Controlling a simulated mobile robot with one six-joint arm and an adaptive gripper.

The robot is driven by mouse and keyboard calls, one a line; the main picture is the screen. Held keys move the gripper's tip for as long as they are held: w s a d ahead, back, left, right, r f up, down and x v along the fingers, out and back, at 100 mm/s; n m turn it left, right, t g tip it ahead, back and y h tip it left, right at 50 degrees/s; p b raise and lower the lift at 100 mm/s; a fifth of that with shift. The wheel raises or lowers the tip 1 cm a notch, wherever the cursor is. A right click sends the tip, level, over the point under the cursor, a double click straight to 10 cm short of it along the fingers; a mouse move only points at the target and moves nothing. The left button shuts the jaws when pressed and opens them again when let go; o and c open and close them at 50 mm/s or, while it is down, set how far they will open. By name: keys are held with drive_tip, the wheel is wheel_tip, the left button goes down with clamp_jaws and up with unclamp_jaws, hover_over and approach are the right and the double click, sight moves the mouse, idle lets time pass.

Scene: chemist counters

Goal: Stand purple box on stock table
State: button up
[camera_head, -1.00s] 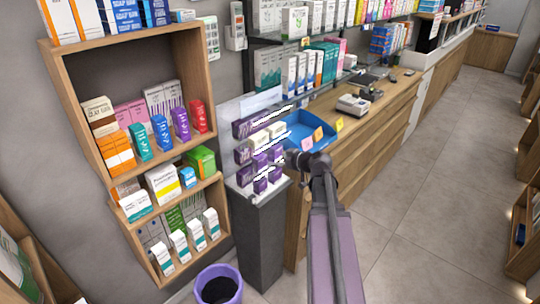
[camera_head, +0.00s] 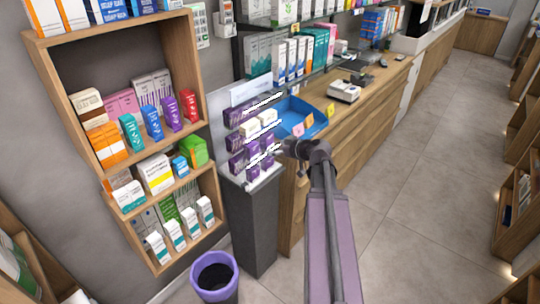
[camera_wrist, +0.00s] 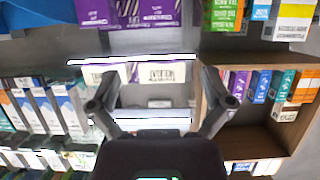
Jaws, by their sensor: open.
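Several purple boxes (camera_head: 237,162) stand in rows on a clear tiered display on a dark grey pedestal (camera_head: 252,225). Purple boxes also show at the top of the wrist view (camera_wrist: 97,12), which looks upside down, with white boxes beside them. One more purple box (camera_head: 174,117) stands on the wooden wall shelf. My gripper (camera_wrist: 153,75) is open and empty, its two fingers spread in front of the display. In the head view my gripper (camera_head: 287,147) is just right of the display and mostly hidden by my wrist. I cannot tell which surface is the stock table.
A blue tray (camera_head: 306,108) with price tags lies on the wooden counter (camera_head: 345,130) behind the gripper. A wooden wall shelf (camera_head: 195,75) full of boxes is at left. A purple-rimmed bin (camera_head: 213,262) stands on the floor. The floor (camera_head: 420,190) at right is clear.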

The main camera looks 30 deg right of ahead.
drive_tip(key=s+a+f+g, duration=0.1)
drive_tip(key=a+f+g, duration=0.2)
drive_tip(key=a, duration=0.5)
drive_tip(key=s+a+f+g, duration=0.2)
drive_tip(key=a+f+g, duration=0.15)
drive_tip(key=a, duration=0.35)
drive_tip(key=s+a+f+m+g+h, duration=0.2)
drive_tip(key=s+a+g, duration=0.1)
drive_tip(key=s+a, duration=0.2)
drive_tip(key=s+a+f+m+g+h, duration=0.1)
drive_tip(key=s+a+f+g+h, duration=0.1)
drive_tip(key=s+a, duration=0.3)
drive_tip(key=shift+s+a+f+m+g, duration=0.2)
drive_tip(key=shift+a+f+m+g, duration=0.3)
drive_tip(key=shift+a, duration=0.4)
drive_tip(key=shift+w, duration=0.1)
drive_tip(key=w+d+r+n+t+y, duration=0.35)
drive_tip(key=w+d+t+y, duration=0.2)
drive_tip(key=w+d, duration=0.45)
drive_tip(key=w+d+r+t, duration=0.1)
drive_tip(key=d+r+t, duration=0.2)
drive_tip(key=d, duration=0.5)
drive_tip(key=w+d+r+t+h, duration=0.1)
drive_tip(key=d+r+t, duration=0.3)
drive_tip(key=d, duration=0.4)
drive_tip(key=shift+w+d+r, duration=0.3)
drive_tip(key=shift+w+r, duration=0.15)
drive_tip(key=shift+w, duration=0.25)
